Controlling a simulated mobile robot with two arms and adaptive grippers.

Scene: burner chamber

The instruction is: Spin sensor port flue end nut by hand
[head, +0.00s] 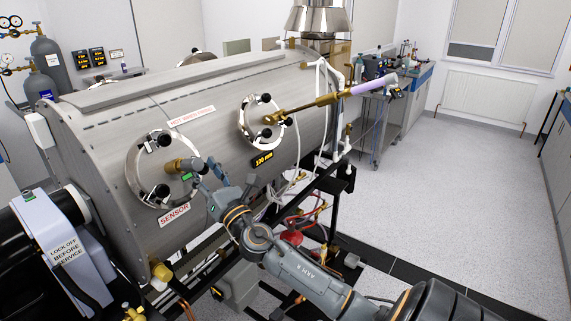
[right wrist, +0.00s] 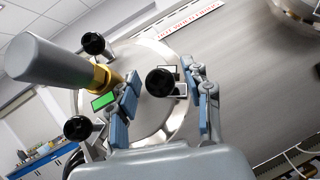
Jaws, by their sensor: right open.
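The sensor port (head: 139,178) is a round steel flange on the chamber's side above a SENSOR label (head: 174,215). It has black hand nuts, with one (head: 165,139) at its top and one (head: 163,190) at its bottom. My right gripper (head: 201,170) is at the flange's flue side. In the right wrist view its open fingers (right wrist: 160,70) stand on either side of the flue-end nut (right wrist: 160,83), apart from each other; contact with the nut cannot be told. That nut is largely hidden in the head view. My left gripper is not in view.
A grey-bodied sensor with a brass fitting (right wrist: 101,77) and green display (right wrist: 103,101) sticks out beside my left-hand finger. A second port (head: 247,124) carries a long brass rod (head: 305,106) with a purple section. Pipes and a black frame lie below; the floor (head: 460,180) at right is clear.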

